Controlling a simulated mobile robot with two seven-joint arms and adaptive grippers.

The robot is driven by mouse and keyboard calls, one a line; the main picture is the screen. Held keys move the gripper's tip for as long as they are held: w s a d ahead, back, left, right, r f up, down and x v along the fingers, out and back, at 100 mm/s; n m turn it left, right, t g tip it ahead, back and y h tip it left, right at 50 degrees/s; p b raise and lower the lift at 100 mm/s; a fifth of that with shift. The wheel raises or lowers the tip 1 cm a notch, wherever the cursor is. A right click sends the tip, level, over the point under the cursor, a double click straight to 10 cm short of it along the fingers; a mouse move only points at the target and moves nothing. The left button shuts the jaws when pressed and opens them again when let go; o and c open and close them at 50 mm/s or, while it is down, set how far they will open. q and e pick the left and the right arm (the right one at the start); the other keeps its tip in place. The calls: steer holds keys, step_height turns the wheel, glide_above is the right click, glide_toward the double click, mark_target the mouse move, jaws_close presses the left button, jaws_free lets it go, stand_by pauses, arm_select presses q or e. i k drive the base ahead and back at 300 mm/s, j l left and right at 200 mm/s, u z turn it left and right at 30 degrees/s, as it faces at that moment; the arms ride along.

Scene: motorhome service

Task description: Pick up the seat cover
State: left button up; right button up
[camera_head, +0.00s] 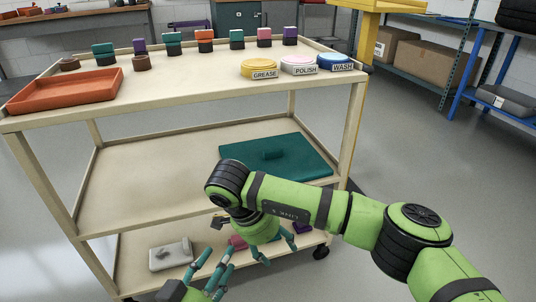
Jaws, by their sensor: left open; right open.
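A flat teal slab with a small raised grip (276,166) lies on the right part of the cart's middle shelf. It looks most like the seat cover, but I cannot tell for sure. My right gripper (280,256) hangs in front of the cart at lower-shelf height, below and in front of the slab. It points down, is open, and does not touch the slab. My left gripper (216,261) is at the bottom edge of the view, left of the right one, fingers pointing up and forward. It is open. My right forearm passes close in front of the slab's near right corner.
The cream cart (120,239) holds an orange tray (65,92), several coloured blocks and yellow, pink and blue labelled discs (299,65) on top. A grey object (171,255) and pink and purple pieces are on the bottom shelf. The middle shelf's left half is clear.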

mark_target(289, 156)
steer(key=i+j, duration=0.25)
steer(key=i, duration=0.15)
steer(key=i+j, duration=0.25)
steer(key=i, duration=0.15)
steer(key=i+j, duration=0.25)
steer(key=i, duration=0.15)
